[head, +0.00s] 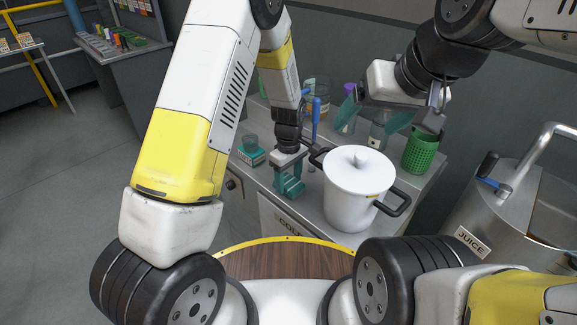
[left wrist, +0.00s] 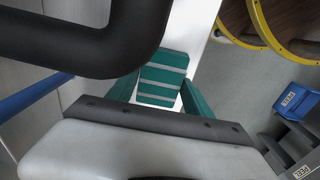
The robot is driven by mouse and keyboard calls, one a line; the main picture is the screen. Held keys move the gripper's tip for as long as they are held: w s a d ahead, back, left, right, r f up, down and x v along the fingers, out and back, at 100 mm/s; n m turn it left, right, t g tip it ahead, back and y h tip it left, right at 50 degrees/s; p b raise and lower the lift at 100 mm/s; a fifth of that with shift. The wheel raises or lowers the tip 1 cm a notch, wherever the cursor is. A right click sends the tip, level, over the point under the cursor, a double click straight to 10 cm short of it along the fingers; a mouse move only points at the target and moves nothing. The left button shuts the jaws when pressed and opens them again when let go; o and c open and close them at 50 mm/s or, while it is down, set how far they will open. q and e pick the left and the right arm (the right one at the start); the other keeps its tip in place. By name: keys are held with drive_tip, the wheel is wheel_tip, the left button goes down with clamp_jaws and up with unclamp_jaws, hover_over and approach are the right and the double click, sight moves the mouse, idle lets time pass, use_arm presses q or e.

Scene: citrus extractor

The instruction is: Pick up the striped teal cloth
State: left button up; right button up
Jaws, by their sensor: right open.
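The striped teal cloth (left wrist: 161,84) shows in the left wrist view as a small flat piece with pale stripes. It lies between and beyond the teal fingers of my left gripper (left wrist: 163,97), which are spread apart; I cannot tell whether they touch it. In the head view my left gripper (head: 290,186) points down at the counter just left of the white pot. The cloth cannot be told apart from the teal fingers there. My right gripper (head: 388,115) is open above the back of the counter, near the green basket.
The white lidded pot (head: 350,205) stands close right of my left gripper; its black handle (left wrist: 110,45) looms in the left wrist view. A teal box (head: 251,156), bottles and a green mesh basket (head: 420,152) stand on the counter. A steel juice vessel (head: 505,205) is at right.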

sight(289, 184)
use_arm(q)
drive_tip(key=c, duration=0.7)
drive_tip(key=shift+c, duration=0.2)
drive_tip(key=shift+r, duration=0.4)
drive_tip(key=r, duration=0.1)
drive_tip(key=s+r, duration=0.1)
drive_tip(key=r, duration=0.1)
drive_tip(key=s+r, duration=0.1)
drive_tip(key=s, duration=1.4)
drive_tip(key=shift+r, duration=0.1)
